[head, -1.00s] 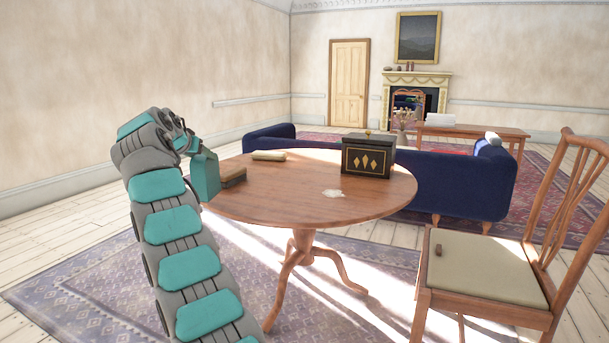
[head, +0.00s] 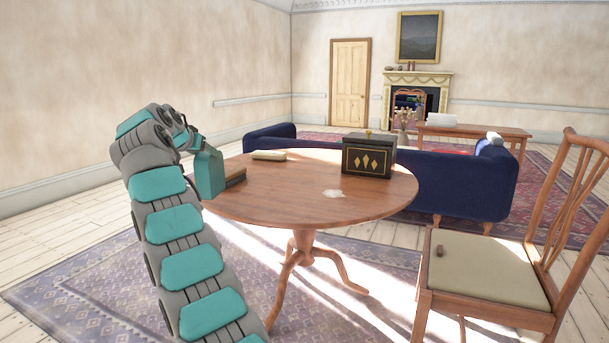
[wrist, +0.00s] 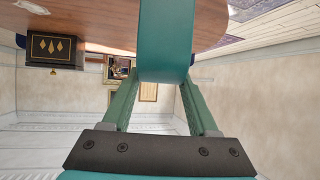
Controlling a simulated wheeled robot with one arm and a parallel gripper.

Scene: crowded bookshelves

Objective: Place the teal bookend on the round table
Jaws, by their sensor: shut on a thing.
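The teal bookend (head: 209,174) is upright at the left edge of the round table (head: 290,200) in the head view. I cannot tell whether its base touches the tabletop. My gripper (head: 194,145) is shut on its upper part. In the wrist view, which looks upside down, the bookend (wrist: 165,40) fills the space between the two green fingers of my gripper (wrist: 158,82). The wooden tabletop (wrist: 105,20) shows behind it. The bookend's lower end is out of the wrist view.
A brown block (head: 236,178) sits on the table just right of the bookend, partly hidden by it. A cream roll-like object (head: 269,155), a pale patch (head: 333,194) and a black box with gold diamonds (head: 367,157) are also there. The middle is mostly clear. A chair (head: 490,265) stands right.

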